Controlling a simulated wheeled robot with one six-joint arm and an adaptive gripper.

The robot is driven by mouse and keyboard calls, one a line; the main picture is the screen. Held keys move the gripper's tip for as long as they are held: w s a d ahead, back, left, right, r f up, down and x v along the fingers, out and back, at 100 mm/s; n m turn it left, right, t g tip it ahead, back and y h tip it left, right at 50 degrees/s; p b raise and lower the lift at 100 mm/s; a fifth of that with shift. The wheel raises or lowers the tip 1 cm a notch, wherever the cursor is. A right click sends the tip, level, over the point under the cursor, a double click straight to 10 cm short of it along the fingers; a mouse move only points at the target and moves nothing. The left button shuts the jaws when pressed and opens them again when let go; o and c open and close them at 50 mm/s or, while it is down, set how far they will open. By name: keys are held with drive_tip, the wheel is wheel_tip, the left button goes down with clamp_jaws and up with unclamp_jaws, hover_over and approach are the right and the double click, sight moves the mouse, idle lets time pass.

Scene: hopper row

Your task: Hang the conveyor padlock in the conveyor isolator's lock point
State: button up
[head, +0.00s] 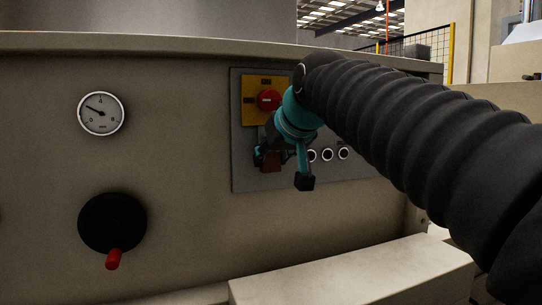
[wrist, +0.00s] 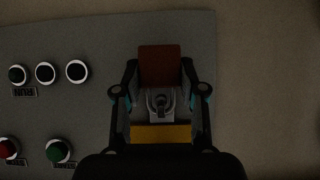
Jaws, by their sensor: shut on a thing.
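The conveyor padlock, a red-brown block (wrist: 160,64), sits between the two fingers of my gripper (wrist: 160,82) in the wrist view. My gripper is shut on it. Its grey shackle (wrist: 161,103) points toward the yellow isolator plate (wrist: 161,133) and overlaps a pale grey tab, the lock point (wrist: 146,113). I cannot tell whether the shackle passes through the tab. In the head view the padlock (head: 271,161) shows dimly below the isolator's yellow plate (head: 250,105) with its red rotary handle (head: 268,99). My gripper (head: 273,152) is close to the panel there and partly hides the lock point.
The grey panel (head: 242,175) carries several push buttons (head: 327,154) right of my gripper; they also show in the wrist view (wrist: 45,73). A round gauge (head: 102,113) and a black knob with a red handle (head: 112,222) are at left. A ledge (head: 350,270) juts out below.

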idle(0.4)
drive_tip(key=o, duration=1.3)
drive_tip(key=shift+c, duration=0.2)
drive_tip(key=v, duration=1.2)
